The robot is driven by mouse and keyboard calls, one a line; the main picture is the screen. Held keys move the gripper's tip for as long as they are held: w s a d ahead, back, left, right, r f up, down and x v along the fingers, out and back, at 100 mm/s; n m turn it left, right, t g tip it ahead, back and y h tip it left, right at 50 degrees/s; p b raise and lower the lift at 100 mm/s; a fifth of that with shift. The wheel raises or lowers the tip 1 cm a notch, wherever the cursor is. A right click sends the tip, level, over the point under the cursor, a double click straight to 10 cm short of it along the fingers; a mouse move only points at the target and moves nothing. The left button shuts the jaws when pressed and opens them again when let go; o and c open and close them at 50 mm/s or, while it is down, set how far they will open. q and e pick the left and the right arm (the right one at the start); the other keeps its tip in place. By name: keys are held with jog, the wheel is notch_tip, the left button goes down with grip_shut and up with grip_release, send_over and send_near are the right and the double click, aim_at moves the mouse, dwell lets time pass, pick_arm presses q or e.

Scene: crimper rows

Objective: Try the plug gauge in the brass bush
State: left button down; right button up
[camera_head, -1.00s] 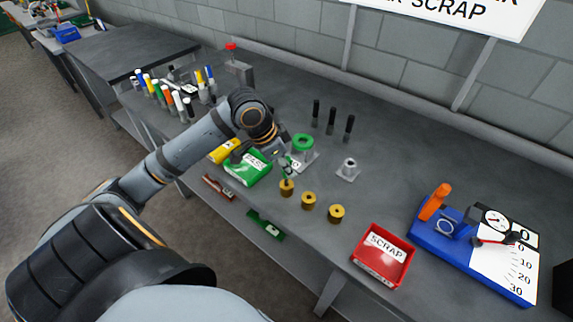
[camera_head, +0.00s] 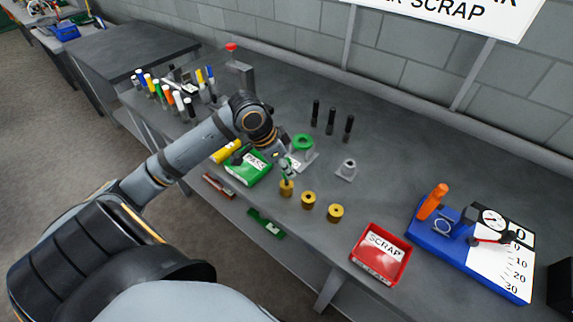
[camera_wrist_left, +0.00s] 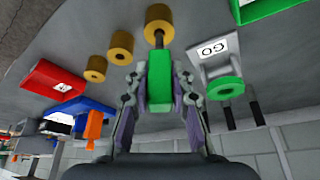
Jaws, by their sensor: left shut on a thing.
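My left gripper (camera_head: 287,170) is shut on the green handle of the plug gauge (camera_wrist_left: 160,82). The gauge's grey pin points at the leftmost brass bush (camera_head: 286,188), which also shows at the top of the left wrist view (camera_wrist_left: 159,16). The pin's end overlaps the bush; I cannot tell whether it is in the bore or just above it. Two more brass bushes, a middle one (camera_head: 308,200) and a right one (camera_head: 335,213), stand on the bench in the same row. My right gripper is not in view.
A green PASS tray (camera_head: 247,176) lies left of the bush and a red SCRAP tray (camera_head: 365,270) lies front right. A GO stand with a green ring (camera_head: 302,143) is behind the gripper. Several black pins (camera_head: 331,120) stand farther back. A blue gauge base (camera_head: 424,237) is at right.

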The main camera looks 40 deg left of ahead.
aim_at(289, 159)
pick_arm(q)
jog(key=shift+f+b, duration=0.7)
jog(key=shift+f, duration=0.6)
dwell(0.8)
dwell(0.4)
jog(key=shift+r, duration=0.2)
jog(key=shift+r+p, duration=3.5)
jog(key=shift+p, duration=0.65)
